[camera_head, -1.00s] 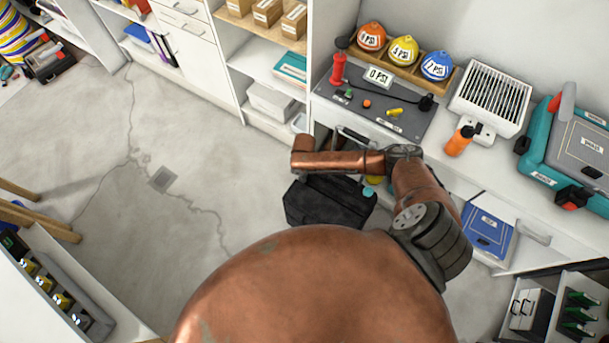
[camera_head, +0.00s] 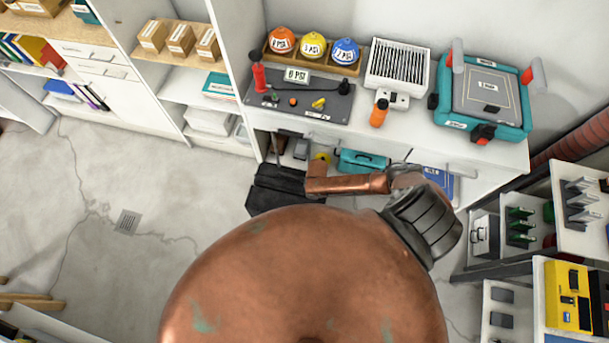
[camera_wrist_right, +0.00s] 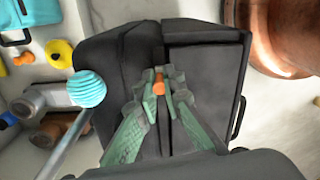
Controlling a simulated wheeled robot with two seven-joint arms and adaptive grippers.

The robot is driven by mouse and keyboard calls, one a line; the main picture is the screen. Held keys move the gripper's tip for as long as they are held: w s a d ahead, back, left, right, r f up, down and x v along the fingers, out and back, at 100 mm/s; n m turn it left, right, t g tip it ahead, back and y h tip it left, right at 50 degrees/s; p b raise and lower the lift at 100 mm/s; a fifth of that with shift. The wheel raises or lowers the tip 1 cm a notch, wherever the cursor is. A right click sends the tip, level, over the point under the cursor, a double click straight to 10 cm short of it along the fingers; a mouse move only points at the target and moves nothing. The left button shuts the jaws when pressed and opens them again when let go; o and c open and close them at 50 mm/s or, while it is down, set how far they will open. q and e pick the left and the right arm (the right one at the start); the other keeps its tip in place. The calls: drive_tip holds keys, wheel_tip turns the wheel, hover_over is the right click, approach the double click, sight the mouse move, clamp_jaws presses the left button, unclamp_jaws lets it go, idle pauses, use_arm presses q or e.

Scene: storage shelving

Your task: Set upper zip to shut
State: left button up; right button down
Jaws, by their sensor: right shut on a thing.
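A dark grey case or bag (camera_head: 270,190) stands below the workbench in the head view. In the right wrist view the same dark case (camera_wrist_right: 205,75) fills the middle, with a groove running along it. A small orange zip pull (camera_wrist_right: 159,82) sits at the groove. My right gripper (camera_wrist_right: 160,92) has its green fingers shut on the orange pull. The far end of my right arm is at the case in the head view, with its fingers hidden. I cannot tell how far along its track the zip stands. My left gripper is out of view.
A ribbed teal knob (camera_wrist_right: 87,88) on a grey rod is close left of the case. A teal box (camera_head: 360,161) is under the bench (camera_head: 430,130). A rack (camera_head: 540,190) stands at right. Open concrete floor (camera_head: 150,180) lies to the left.

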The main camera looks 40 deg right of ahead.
sight(320, 199)
drive_tip(key=shift+s+d, duration=0.45)
drive_tip(key=shift+s, duration=0.15)
drive_tip(key=shift+s+d, duration=0.3)
drive_tip(key=shift+s+d+f, duration=0.15)
drive_tip(key=c, duration=2.5)
unclamp_jaws()
drive_tip(key=o, duration=0.3)
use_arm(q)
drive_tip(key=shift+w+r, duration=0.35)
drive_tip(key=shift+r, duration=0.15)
use_arm(e)
drive_tip(key=shift+o, duration=0.8)
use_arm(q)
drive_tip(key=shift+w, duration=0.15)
use_arm(e)
wheel_tip(320, 199, up, 12)
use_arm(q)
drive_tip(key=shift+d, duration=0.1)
use_arm(e)
drive_tip(key=shift+a, duration=0.2)
